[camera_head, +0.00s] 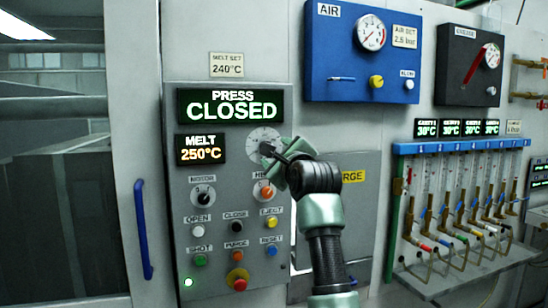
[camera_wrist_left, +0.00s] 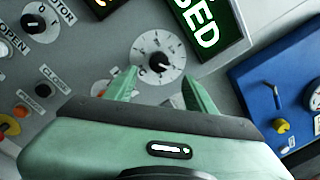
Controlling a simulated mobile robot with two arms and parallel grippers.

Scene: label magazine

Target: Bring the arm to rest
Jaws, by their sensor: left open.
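My left arm rises from the bottom middle of the head view, and its green gripper (camera_head: 277,160) is at the control panel (camera_head: 181,228), in front of the white dial (camera_head: 258,134). In the left wrist view the fingers (camera_wrist_left: 160,77) stand apart with nothing seen held between them. The dial's black knob (camera_wrist_left: 158,63) shows just beyond and between the fingertips, apparently clear of them. The gripper hides the dial's lower right in the head view. My right gripper is not in view.
Displays read PRESS CLOSED (camera_head: 230,106) and MELT 250°C (camera_head: 201,149). Knobs and push buttons lie below the dial. The blue AIR panel (camera_head: 335,60) is upper right; a manifold (camera_head: 450,147) with hoses is far right. A blue door handle (camera_head: 142,230) is left.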

